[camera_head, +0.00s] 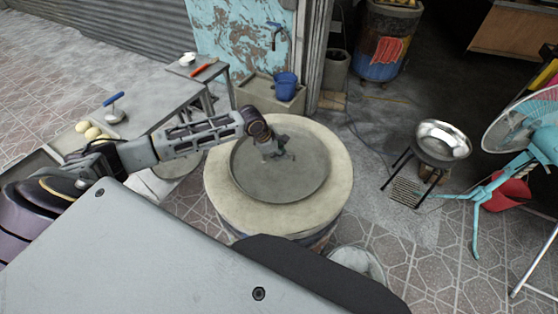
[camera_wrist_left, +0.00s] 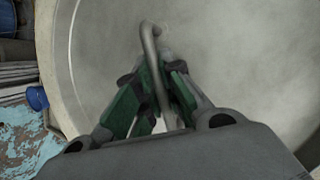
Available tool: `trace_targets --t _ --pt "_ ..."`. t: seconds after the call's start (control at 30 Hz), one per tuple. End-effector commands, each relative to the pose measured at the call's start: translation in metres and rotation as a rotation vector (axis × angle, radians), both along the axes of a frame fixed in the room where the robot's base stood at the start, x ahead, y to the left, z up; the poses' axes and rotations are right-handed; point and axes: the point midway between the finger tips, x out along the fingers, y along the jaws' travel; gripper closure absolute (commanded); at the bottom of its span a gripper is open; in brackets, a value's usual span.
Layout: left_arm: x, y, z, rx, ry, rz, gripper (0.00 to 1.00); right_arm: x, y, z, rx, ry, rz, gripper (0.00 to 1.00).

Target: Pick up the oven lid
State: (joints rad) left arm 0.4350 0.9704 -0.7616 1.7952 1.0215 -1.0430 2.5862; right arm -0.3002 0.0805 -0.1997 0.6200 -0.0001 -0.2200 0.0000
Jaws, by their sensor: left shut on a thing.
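The oven lid (camera_head: 306,185) is a round grey metal disc lying on the pale round top of the barrel oven (camera_head: 336,208). My left gripper (camera_head: 284,153) reaches in from the left and is over the lid's middle. In the left wrist view, the left gripper (camera_wrist_left: 152,95) has its green-padded fingers shut on the lid's curved metal handle (camera_wrist_left: 150,45). The lid (camera_wrist_left: 235,50) fills most of that view. Whether the lid touches the oven all round, I cannot tell. My right gripper is not in view.
A table (camera_head: 150,100) with pale round dough pieces (camera_head: 88,130) stands at the left. A blue bucket (camera_head: 286,86) is behind the oven. A metal bowl on a stand (camera_head: 443,140) and a teal fan (camera_head: 520,125) stand at the right. Tiled floor between oven and stand is clear.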

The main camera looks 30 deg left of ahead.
Motion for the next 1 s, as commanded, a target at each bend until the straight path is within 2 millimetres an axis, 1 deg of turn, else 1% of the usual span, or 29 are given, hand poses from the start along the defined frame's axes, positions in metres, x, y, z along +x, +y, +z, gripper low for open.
trace_targets --t 0.37,0.53,0.67,1.0 --pt "0.001 0.0 0.003 -0.001 -0.004 0.0 1.0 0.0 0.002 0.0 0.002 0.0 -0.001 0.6" --pt "0.001 0.0 0.012 -0.001 -0.004 0.0 1.0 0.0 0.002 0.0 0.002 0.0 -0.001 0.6" --pt "0.002 0.0 0.025 -0.001 -0.007 -0.001 1.0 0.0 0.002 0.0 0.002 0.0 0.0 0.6" --pt "0.002 0.0 0.072 -0.001 -0.006 0.0 1.0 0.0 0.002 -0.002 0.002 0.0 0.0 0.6"
